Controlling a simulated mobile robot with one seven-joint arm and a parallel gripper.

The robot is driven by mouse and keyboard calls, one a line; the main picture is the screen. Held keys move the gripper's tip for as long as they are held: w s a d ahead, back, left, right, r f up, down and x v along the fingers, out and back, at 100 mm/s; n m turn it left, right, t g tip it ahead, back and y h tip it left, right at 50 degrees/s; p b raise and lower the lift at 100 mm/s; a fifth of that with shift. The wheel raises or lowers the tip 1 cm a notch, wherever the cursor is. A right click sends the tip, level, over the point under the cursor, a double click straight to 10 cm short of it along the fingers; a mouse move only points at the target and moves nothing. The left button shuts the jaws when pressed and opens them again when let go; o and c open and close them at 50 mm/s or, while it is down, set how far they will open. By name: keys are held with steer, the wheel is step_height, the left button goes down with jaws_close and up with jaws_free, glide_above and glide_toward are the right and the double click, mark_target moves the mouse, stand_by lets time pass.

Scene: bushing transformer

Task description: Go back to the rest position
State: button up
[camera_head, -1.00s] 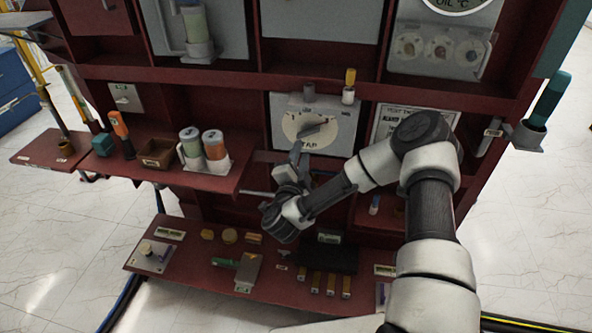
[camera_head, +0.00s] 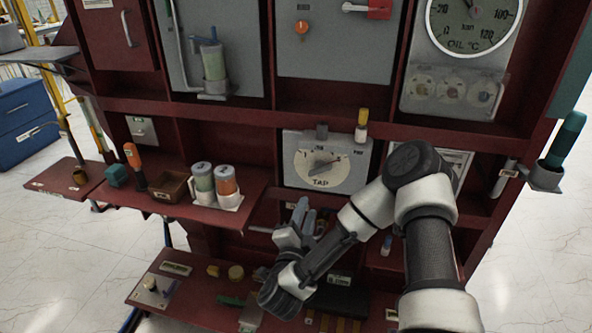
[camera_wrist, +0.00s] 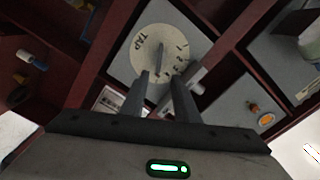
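My gripper (camera_head: 303,216) hangs at the end of my bent arm, in front of the dark red rack and a little below the tap dial (camera_head: 323,162). In the wrist view my gripper (camera_wrist: 162,84) shows two grey fingers standing apart, with nothing between them. The tap dial (camera_wrist: 150,65) lies beyond the fingertips in that view, a round pale plate with a grey pointer. The gripper is apart from the dial in the head view.
A lower shelf (camera_head: 190,290) with small parts lies below my gripper. A side shelf (camera_head: 225,215) holds two canisters and a brown box (camera_head: 170,187). A yellow-capped item (camera_head: 361,125) stands beside the dial.

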steer(key=w+a+r+n+g+y, duration=0.2)
steer(key=a+r+n+g+y, duration=0.25)
steer(key=r+n+y, duration=0.65)
steer(key=s+d+r+n+g+h, duration=0.2)
steer(key=s+d+r, duration=0.15)
steer(key=s, duration=0.65)
steer(key=s+d+r+n+g+h, duration=0.1)
steer(key=s+d+r+g+h, duration=0.2)
steer(key=s, duration=0.7)
steer(key=s+d+r+n+g, duration=0.2)
steer(key=s+d+r, duration=0.25)
steer(key=s, duration=0.55)
step_height(320, 180, up, 20)
steer(key=p, duration=2)
steer(key=shift+s+a+r, duration=0.15)
steer(key=shift+s+a, duration=0.05)
steer(key=shift+a, duration=0.05)
steer(key=shift+s, duration=0.1)
